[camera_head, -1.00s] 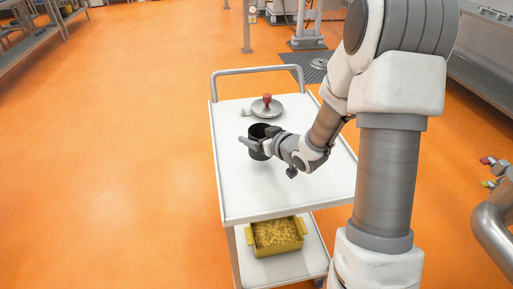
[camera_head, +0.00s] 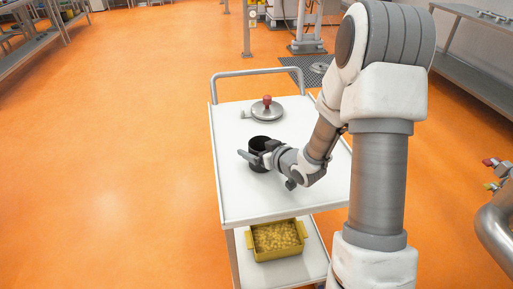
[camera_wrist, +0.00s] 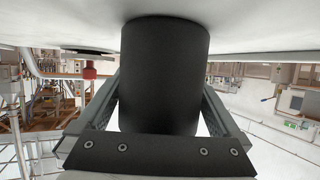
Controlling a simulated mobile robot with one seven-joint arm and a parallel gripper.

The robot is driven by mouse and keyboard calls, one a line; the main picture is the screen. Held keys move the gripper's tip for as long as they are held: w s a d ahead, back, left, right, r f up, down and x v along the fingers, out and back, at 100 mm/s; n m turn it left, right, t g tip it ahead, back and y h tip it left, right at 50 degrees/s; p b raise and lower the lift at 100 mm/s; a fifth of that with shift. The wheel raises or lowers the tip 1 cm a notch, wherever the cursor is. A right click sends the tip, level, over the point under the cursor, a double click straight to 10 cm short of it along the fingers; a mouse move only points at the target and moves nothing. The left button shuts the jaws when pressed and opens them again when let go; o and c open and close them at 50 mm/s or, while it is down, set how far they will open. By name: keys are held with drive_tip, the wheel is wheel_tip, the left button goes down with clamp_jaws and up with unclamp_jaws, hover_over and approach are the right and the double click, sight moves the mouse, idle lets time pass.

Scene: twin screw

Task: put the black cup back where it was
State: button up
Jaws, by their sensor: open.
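The black cup (camera_head: 257,168) stands upright on the white top of the cart (camera_head: 245,200), left of the top's middle. My gripper (camera_head: 254,157) reaches in from the right at the cup's height, with its fingers around the cup. In the wrist view, which looks upside down, the cup (camera_wrist: 165,75) sits between the two open fingers (camera_wrist: 165,90). Its base meets the white surface at the top of that picture. Whether either finger still touches the cup's side is hard to tell.
A round metal lid with a red knob (camera_head: 267,101) lies on the cart behind the cup; the knob also shows in the wrist view (camera_wrist: 89,70). A yellow bin (camera_head: 276,238) sits on the lower shelf. The cart's front top is clear.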

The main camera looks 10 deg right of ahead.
drive_tip(key=shift+r, duration=0.15)
drive_tip(key=shift+r+p, duration=0.2)
drive_tip(key=shift+p, duration=0.15)
drive_tip(key=p+v, duration=0.2)
drive_tip(key=v, duration=0.8)
drive_tip(key=shift+s+d+r+p, duration=0.1)
drive_tip(key=shift+s+d+p, duration=0.05)
drive_tip(key=shift+p, duration=0.2)
drive_tip(key=s+d+r+m+g+h, duration=0.1)
drive_tip(key=s+d+r+h, duration=0.1)
drive_tip(key=r, duration=0.2)
drive_tip(key=s+d+r+g+h+p, duration=0.1)
drive_tip(key=r+h, duration=0.1)
drive_tip(key=r, duration=0.2)
drive_tip(key=s+d+r+m+g+h, duration=0.1)
drive_tip(key=s+d+r+h, duration=0.1)
drive_tip(key=r+h, duration=0.15)
drive_tip(key=s+a+r+m+g+y, duration=0.1)
drive_tip(key=s+a+r+g, duration=0.1)
drive_tip(key=s, duration=0.6)
drive_tip(key=s+a+r+m+g+y, duration=0.1)
drive_tip(key=s+a+r, duration=0.4)
drive_tip(key=s, duration=0.4)
drive_tip(key=shift+a+g, duration=0.35)
drive_tip(key=shift+g, duration=0.05)
